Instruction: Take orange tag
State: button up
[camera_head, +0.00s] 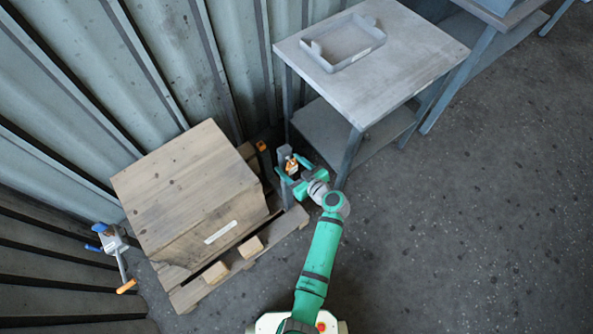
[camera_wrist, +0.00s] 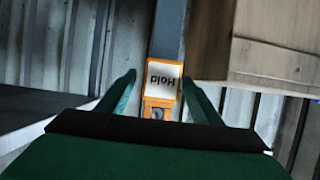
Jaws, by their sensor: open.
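The orange tag (camera_wrist: 161,80) has a white face with the word "Hold" on it, upside down in the wrist view. It hangs against a grey post, between the two green fingers of my gripper (camera_wrist: 160,85). The fingers are apart, one on each side of the tag, and I see gaps between them and it. In the head view the tag (camera_head: 291,166) is a small orange and white patch between the fingers of my gripper (camera_head: 288,175), beside the wooden crate. How the tag is fixed to the post is hidden.
A wooden crate (camera_head: 190,185) on a pallet (camera_head: 192,293) stands left of my gripper. A grey table (camera_head: 420,50) with an open tray (camera_head: 342,60) stands to the right, its leg close to my wrist. A corrugated wall is behind. The floor at right is clear.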

aim_at(293, 170)
jog(key=shift+x, duration=1.4)
jog(key=c, duration=1.1)
jog(key=shift+r, duration=0.15)
jog(key=shift+r, duration=0.45)
jog(key=shift+a, duration=0.1)
jog(key=shift+s+d, duration=0.6)
jog(key=shift+s, duration=0.25)
jog(key=shift+s+d, duration=0.6)
jog(key=shift+s, duration=0.2)
jog(key=shift+s+d, duration=0.6)
jog(key=shift+s, duration=0.25)
